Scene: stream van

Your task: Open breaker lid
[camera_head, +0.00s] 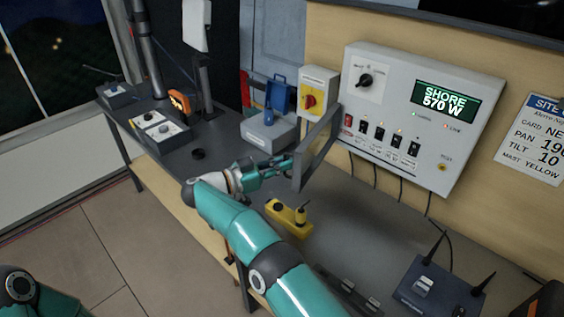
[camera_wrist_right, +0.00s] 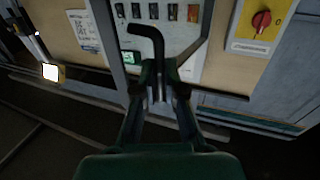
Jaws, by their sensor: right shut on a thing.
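The breaker lid (camera_head: 316,150) is a grey frame with a see-through middle, standing swung out from the white breaker panel (camera_head: 405,112). The row of breakers (camera_head: 381,133) on the panel shows uncovered to its right. My right gripper (camera_head: 286,166) is at the lid's outer side, shut on the lid's handle. In the right wrist view the dark bent handle (camera_wrist_right: 151,38) rises from between the fingers of my right gripper (camera_wrist_right: 160,92). Part of my left arm shows at the bottom left of the head view; its gripper is out of view.
A yellow box (camera_head: 286,215) sits on the bench below my right wrist. A grey box (camera_head: 270,133) and a red-knobbed switch box (camera_head: 318,93) stand left of the panel. A dark blue device with antennas (camera_head: 436,290) is at the lower right. Cables hang below the panel.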

